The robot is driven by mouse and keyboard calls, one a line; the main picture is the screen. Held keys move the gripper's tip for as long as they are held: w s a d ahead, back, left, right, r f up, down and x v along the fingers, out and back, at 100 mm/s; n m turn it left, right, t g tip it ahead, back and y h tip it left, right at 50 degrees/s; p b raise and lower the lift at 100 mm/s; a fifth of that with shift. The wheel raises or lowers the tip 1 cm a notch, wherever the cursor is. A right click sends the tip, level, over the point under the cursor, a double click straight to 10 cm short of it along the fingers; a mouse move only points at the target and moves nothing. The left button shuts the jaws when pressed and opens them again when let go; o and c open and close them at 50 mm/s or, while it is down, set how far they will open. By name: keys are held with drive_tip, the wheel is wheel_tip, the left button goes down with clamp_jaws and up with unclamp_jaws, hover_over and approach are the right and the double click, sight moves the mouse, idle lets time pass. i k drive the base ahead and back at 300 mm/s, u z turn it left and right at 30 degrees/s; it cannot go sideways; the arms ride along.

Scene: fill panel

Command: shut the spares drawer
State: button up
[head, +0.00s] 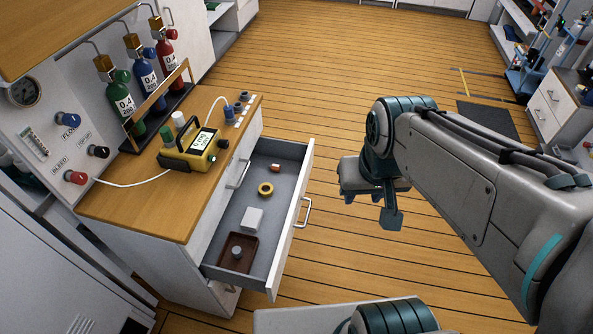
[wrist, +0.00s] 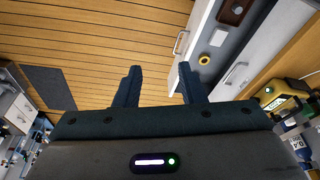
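The spares drawer (head: 291,225) stands pulled out from the white cabinet under the wooden counter. Its front panel carries a metal handle (head: 303,212). Inside lie a yellow ring (head: 265,189), a small copper-coloured piece (head: 276,168), a white block (head: 252,219) and a brown tray (head: 223,262) holding a small grey part. My gripper (head: 371,208) is in the air to the right of the drawer, apart from it. In the wrist view my gripper (wrist: 157,82) has its two fingers spread with nothing between them, and the drawer handle (wrist: 180,42) shows beyond the finger on the right.
A yellow meter (head: 190,150) sits on the counter (head: 140,205). Green, blue and red gas bottles (head: 145,75) stand in a rack behind it. The wooden floor (head: 340,70) is clear beyond the drawer. A white drawer unit (head: 550,105) stands at the far right.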

sight(275, 232)
drive_tip(key=i, duration=0.2)
drive_tip(key=u, duration=0.9)
drive_tip(key=k, duration=1.1)
drive_tip(key=z, duration=0.6)
drive_tip(key=i, duration=1.45)
drive_tip(key=u, duration=0.5)
drive_tip(key=k, duration=0.35)
drive_tip(key=z, duration=0.2)
